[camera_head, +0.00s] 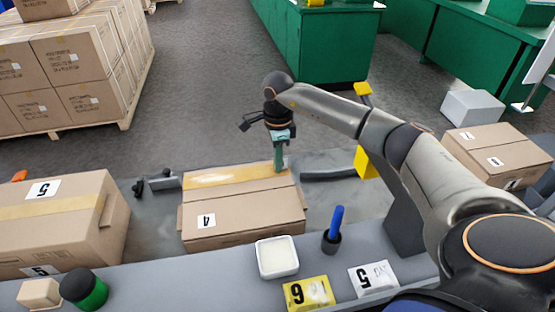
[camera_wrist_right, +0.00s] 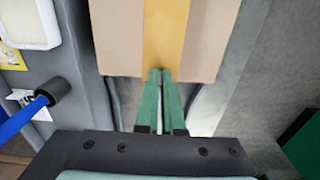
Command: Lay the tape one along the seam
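A cardboard box (camera_head: 245,212) marked 4 sits mid-counter in the head view. A yellow-tan strip of tape (camera_head: 230,176) runs along its top toward the far side. In the wrist view the tape (camera_wrist_right: 165,30) runs down the box top (camera_wrist_right: 207,40) to the near edge. My right gripper (camera_head: 279,165) is at the right end of this strip, pointing down. In the wrist view its two green fingers (camera_wrist_right: 160,78) come together at the tape's end by the box edge. Nothing shows clearly between them; contact with the tape is hard to judge. My left gripper is not in view.
Another taped box (camera_head: 60,240) marked 5 stands left; one more box (camera_head: 492,150) is at right. Stacked cartons (camera_head: 60,70) stand behind.

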